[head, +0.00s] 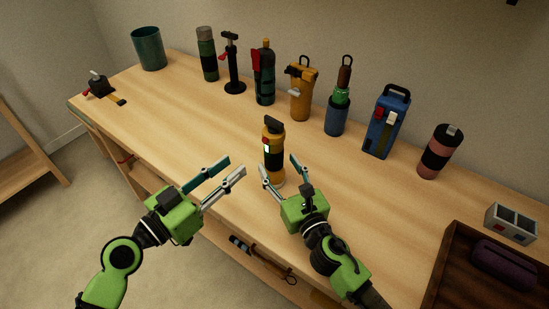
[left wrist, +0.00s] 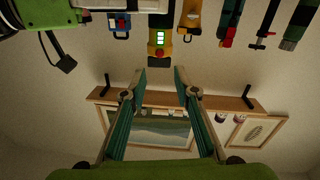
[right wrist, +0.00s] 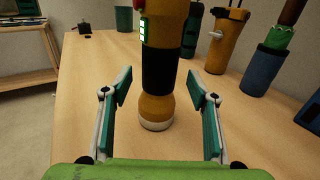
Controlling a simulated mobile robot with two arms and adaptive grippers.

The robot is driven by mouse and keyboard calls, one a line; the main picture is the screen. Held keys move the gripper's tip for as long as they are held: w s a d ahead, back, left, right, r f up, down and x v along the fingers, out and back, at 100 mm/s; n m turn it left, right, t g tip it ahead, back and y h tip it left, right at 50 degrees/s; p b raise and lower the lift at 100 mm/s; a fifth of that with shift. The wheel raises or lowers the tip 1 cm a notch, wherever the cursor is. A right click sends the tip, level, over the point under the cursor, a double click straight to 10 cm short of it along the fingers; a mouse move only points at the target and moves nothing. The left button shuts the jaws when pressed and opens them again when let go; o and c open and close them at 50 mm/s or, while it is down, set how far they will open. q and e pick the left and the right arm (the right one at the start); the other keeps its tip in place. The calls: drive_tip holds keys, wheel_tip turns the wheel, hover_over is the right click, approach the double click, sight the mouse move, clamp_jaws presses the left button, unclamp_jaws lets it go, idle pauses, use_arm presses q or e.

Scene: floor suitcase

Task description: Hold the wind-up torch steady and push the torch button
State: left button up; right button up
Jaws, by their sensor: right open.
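The wind-up torch (head: 274,158) stands upright near the table's front edge, yellow with a black band, a dark top and a pale base ring. Its lit green panel and red button (left wrist: 159,53) show in the left wrist view, where the picture is upside down. My right gripper (head: 279,166) is open in front of the torch. In the right wrist view the torch (right wrist: 161,70) appears between its spread fingers, with gaps on both sides. My left gripper (head: 236,164) is open and empty, left of the torch and apart from it.
A row of bottles and tools lines the back, including a yellow device (head: 302,92) and a blue lantern-like box (head: 386,122). A dark tray (head: 452,245) and a grey box (head: 511,224) are at right. The table left of the torch is mostly clear.

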sight(277, 164)
drive_tip(key=shift+x, duration=2)
drive_tip(key=shift+c, duration=0.5)
drive_tip(key=c, duration=1.3)
use_arm(q)
clamp_jaws()
use_arm(e)
drive_tip(key=shift+c, duration=0.2)
